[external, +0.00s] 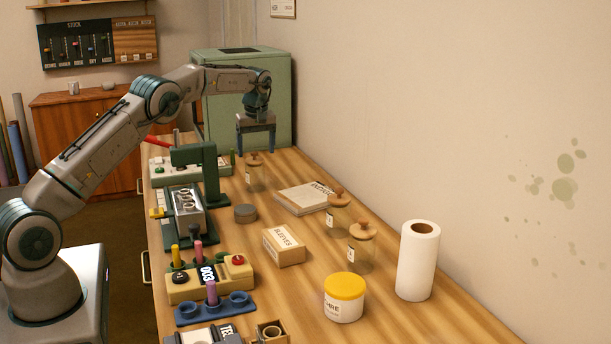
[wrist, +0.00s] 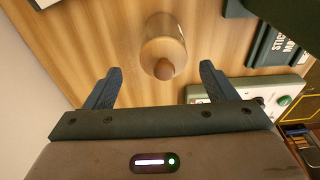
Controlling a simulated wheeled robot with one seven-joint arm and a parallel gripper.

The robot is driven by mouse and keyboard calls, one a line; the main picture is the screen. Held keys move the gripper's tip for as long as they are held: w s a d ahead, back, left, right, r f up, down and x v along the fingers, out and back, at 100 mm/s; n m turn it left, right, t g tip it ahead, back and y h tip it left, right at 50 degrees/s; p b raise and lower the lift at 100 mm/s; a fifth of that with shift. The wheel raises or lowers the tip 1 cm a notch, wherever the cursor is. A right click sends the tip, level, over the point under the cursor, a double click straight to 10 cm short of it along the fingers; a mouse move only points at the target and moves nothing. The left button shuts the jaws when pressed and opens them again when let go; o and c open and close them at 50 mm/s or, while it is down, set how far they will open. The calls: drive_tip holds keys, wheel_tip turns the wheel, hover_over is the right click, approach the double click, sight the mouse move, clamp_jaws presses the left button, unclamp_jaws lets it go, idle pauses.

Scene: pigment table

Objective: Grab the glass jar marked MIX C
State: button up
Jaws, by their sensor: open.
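Three glass jars with wooden knob lids stand on the table. One jar (external: 255,178) is at the far end, below my gripper; a second jar (external: 339,217) and a third jar (external: 361,250) stand further right and nearer. Each has a small pale label too small to read, so I cannot tell which is marked MIX C. My gripper (external: 256,150) is open, pointing down above the far jar. In the wrist view, a jar (wrist: 163,38) shows ahead of and between my spread fingers (wrist: 158,80), with its round knob toward me; its label is hidden there.
A yellow-lidded tub (external: 343,305), a white paper roll (external: 417,262), a SLEEVES box (external: 284,248) and a flat package (external: 305,198) stand nearby. A green stand (external: 212,175) and devices line the left edge. A green cabinet (external: 270,80) stands behind; a wall is right.

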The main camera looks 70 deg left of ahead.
sight(255, 156)
drive_tip(key=f, duration=0.5)
drive_tip(key=shift+s+a+f+p, duration=0.1)
drive_tip(key=shift+s+a+p, duration=0.15)
drive_tip(key=shift+p, duration=0.1)
drive_tip(key=c, duration=1.5)
